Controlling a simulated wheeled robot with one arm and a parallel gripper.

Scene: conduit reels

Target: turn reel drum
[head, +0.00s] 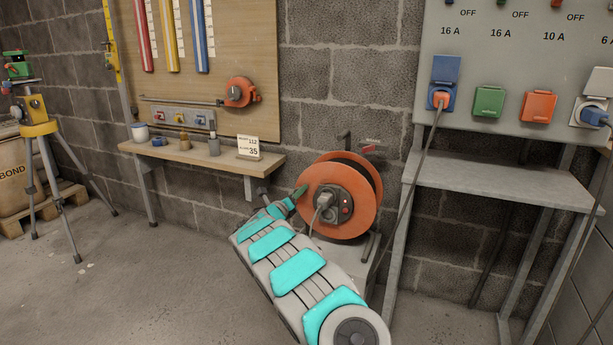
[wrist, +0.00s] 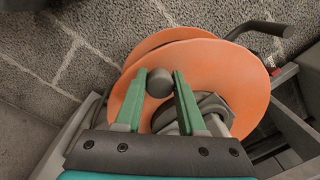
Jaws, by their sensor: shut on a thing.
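The reel drum (head: 357,222) is orange with a dark hub and stands on a dark frame near the block wall. It also fills the middle of the wrist view (wrist: 232,75). A grey plug (head: 324,201) sits in the hub, beside small red lights. My gripper (head: 300,192) has green fingers and is at the left side of the drum's face. In the wrist view my gripper (wrist: 162,76) is shut on a round dark grey knob (wrist: 159,84) in front of the drum. How the knob joins the drum is hidden.
A wooden shelf (head: 205,155) with small pots and a card is left of the reel. A grey metal stand (head: 500,180) under the socket panel (head: 510,70) is at right, with a cable hanging down. A yellow tripod (head: 40,129) stands far left.

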